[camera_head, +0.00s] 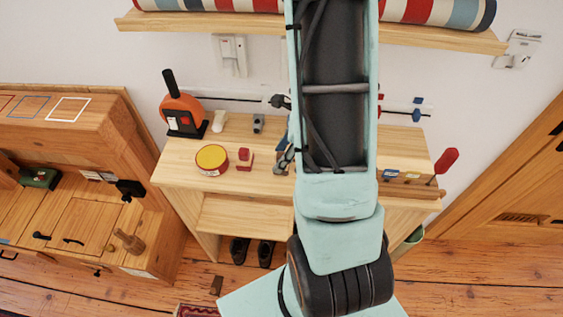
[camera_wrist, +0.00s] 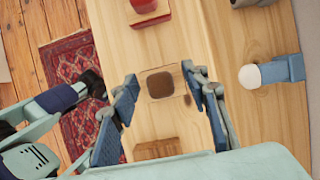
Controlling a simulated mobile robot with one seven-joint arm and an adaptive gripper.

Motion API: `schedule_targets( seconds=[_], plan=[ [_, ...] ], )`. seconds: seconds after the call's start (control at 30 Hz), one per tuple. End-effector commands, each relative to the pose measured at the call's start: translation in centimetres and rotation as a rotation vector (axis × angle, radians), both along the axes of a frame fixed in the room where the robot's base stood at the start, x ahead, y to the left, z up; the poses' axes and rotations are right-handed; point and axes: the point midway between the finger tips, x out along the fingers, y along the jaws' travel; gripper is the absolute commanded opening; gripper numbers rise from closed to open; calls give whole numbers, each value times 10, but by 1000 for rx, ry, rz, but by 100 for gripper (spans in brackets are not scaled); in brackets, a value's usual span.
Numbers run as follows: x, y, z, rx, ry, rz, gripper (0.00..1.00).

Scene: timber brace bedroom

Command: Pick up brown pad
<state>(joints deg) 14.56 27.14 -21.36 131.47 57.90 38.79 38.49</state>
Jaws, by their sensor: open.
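In the wrist view, a small brown pad (camera_wrist: 160,84) with rounded corners and a thin pale border lies flat on the light wooden table top (camera_wrist: 145,40). My gripper (camera_wrist: 159,74) is open, with one blue-grey finger on each side of the pad and nothing held. How high the fingertips are above the table is hard to tell. In the head view, part of my gripper shows beside my arm over the table, and the arm hides the pad.
A red block (camera_wrist: 148,8) is above the pad, a wooden block (camera_wrist: 158,149) below, and a white-and-blue object (camera_wrist: 272,72) to the right. In the head view, a yellow-topped tin (camera_head: 212,158) and an orange tool (camera_head: 182,112) stand on the table's left.

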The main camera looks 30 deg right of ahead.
Motion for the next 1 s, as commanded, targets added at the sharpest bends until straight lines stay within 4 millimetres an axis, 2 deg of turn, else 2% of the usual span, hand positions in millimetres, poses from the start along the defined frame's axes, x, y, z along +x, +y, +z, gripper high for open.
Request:
schedule_targets(
  seconds=[0.07, 0.43, 0.77, 1.0],
  plan=[
    [0, 0, 0, 0, 0, 0, 40],
    [0, 0, 0, 0, 0, 0, 0],
    [0, 0, 2, 0, 0, 1, 0],
    [0, -2, 16, 0, -1, 2, 0]
  ],
)
